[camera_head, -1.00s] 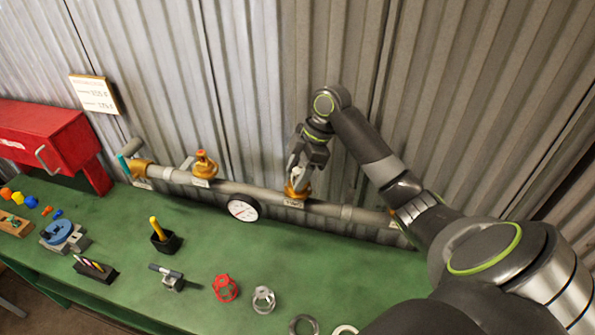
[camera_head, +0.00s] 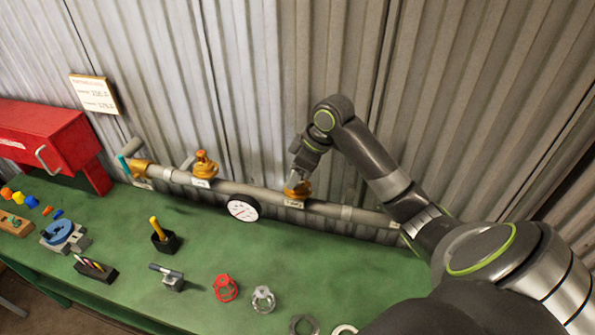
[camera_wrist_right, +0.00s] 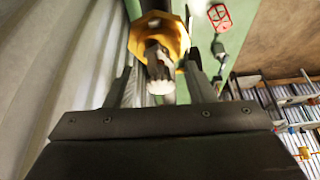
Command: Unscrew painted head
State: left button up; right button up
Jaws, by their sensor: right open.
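A grey pipe (camera_head: 330,209) runs along the wall and carries several brass fittings. A head with a whitish end (camera_wrist_right: 160,66) sits in a brass fitting, which also shows in the head view (camera_head: 296,192). My right gripper (camera_head: 298,177) is at this fitting. In the right wrist view, my right gripper (camera_wrist_right: 160,80) is open, with one finger on each side of the head. I cannot tell whether the fingers touch it. In the head view the gripper hides most of the head. My left gripper is not in view.
A round gauge (camera_head: 243,208) hangs on the pipe, left of the gripper. A second brass fitting (camera_head: 205,166) stands further left. The green bench (camera_head: 260,258) holds a red cage (camera_head: 225,287), a grey cage (camera_head: 263,298) and a black cup (camera_head: 166,241). The corrugated wall is close behind.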

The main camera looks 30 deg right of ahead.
jog(key=m+h, duration=0.1)
jog(key=m, duration=0.2)
jog(key=m+t+h, duration=0.1)
jog(key=m, duration=0.1)
jog(key=shift+a+m, duration=0.1)
jog(key=shift+m, duration=0.3)
jog(key=m+h, duration=0.2)
jog(key=m, duration=0.2)
jog(key=shift+m, duration=0.3)
jog(key=c, duration=1)
jog(key=shift+d+n+y, duration=0.2)
jog(key=shift+n+y, duration=0.2)
jog(key=shift+n, duration=0.5)
jog(key=shift+c, duration=0.2)
jog(key=n+y, duration=0.1)
jog(key=n, duration=0.2)
jog(key=shift+a+n+y, duration=0.1)
jog(key=shift+n+y, duration=0.2)
jog(key=shift+n, duration=0.1)
